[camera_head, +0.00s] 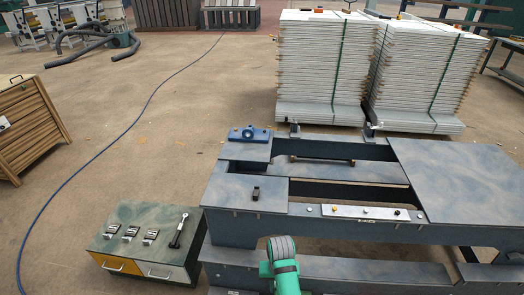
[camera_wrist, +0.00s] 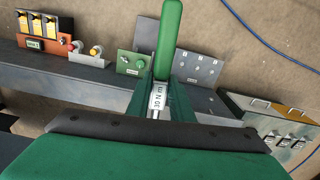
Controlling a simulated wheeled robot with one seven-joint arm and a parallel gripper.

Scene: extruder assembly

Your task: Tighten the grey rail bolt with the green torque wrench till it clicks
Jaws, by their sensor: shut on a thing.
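In the wrist view my gripper (camera_wrist: 160,100) is shut on the green torque wrench (camera_wrist: 169,40). Its green handle points up the picture, and a white label reading 30 N m shows between the fingers. The wrench's working end is hidden. In the head view a pale rail plate (camera_head: 350,212) lies on the front beam of the dark machine frame (camera_head: 232,193). It carries small yellowish and dark bolt heads, and small grey round heads sit near its ends. I cannot tell which is the grey rail bolt. My gripper and the wrench do not show clearly in the head view.
A low cabinet (camera_head: 140,227) with clamps and a dark-handled tool (camera_head: 180,231) stands left of the frame. Control panels (camera_wrist: 200,70) and a button box (camera_wrist: 48,38) show in the wrist view. Stacked pale sheets (camera_head: 322,65) stand behind. The left floor is mostly clear, crossed by a blue cable (camera_head: 125,130).

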